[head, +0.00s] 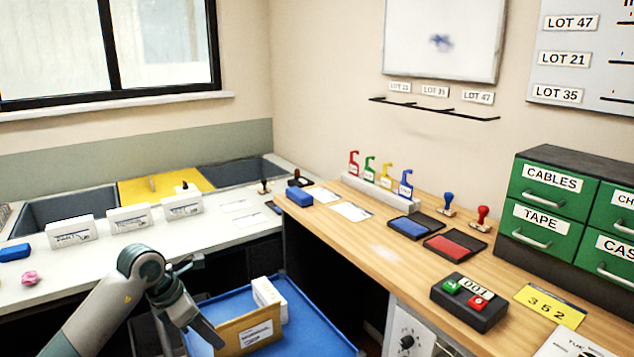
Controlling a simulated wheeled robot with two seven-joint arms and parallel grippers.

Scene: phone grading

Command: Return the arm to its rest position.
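My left arm comes in from the lower left, and its gripper (203,334) points down and right at the bottom of the head view. It is just left of a tan box with a white label (250,334) that sits in a blue tray (322,334). I cannot tell whether it touches the box, or whether its fingers are open or shut. My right arm and gripper are not in view.
A white table (223,236) with white labelled boxes (128,218) and grey bins (72,206) stands behind my arm. A wooden counter (385,262) on the right holds stamps, ink pads, a counter device (468,303) and green drawers (550,190).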

